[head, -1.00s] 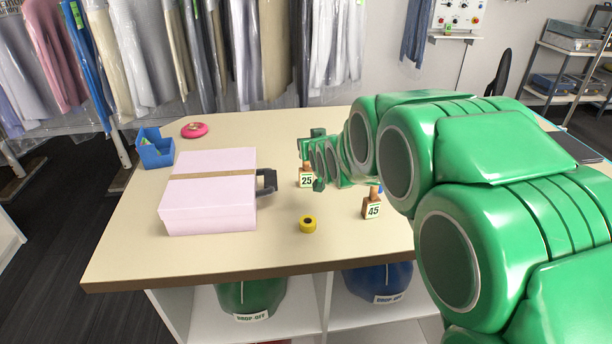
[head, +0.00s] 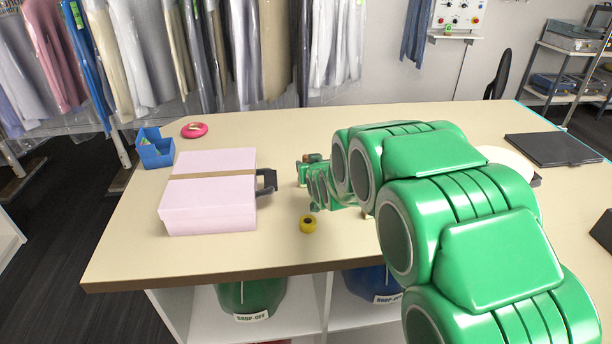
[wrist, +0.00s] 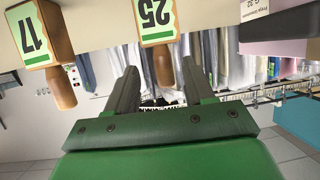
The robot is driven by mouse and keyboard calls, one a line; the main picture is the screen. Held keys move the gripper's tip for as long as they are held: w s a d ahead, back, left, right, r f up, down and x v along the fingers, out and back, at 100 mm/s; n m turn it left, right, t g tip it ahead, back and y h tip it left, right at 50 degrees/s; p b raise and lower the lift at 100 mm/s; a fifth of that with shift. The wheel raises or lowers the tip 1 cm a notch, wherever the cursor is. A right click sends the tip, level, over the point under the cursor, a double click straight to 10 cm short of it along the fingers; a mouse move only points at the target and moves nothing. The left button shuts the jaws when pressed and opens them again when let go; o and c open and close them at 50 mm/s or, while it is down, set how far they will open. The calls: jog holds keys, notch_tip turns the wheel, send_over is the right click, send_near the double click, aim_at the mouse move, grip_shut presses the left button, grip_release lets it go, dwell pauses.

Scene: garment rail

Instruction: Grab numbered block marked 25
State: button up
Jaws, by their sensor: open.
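The block marked 25 (wrist: 154,18) shows at the top of the wrist view, upside down, with a green-edged label and a wooden handle (wrist: 163,66). My gripper (wrist: 158,70) is open, and the handle appears between its two dark fingers in the picture. I cannot tell whether the fingers touch it. In the head view my gripper (head: 304,173) is over the table, right of the pink box, and my arm hides the numbered blocks' labels.
The pink box (head: 207,207) with a dark handle stands left of my gripper on the table (head: 240,262). A black flat item (head: 550,148) lies at right.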

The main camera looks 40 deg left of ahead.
jog(key=shift+w+a+f, duration=0.15)
jog(key=shift+w+a, duration=0.15)
jog(key=shift+a, duration=0.2)
jog(key=shift+w+a+f, duration=0.1)
jog(key=shift+w+a, duration=0.15)
jog(key=shift+a, duration=0.2)
jog(key=shift+x, duration=1.5)
grip_shut()
jog(key=shift+r, duration=0.1)
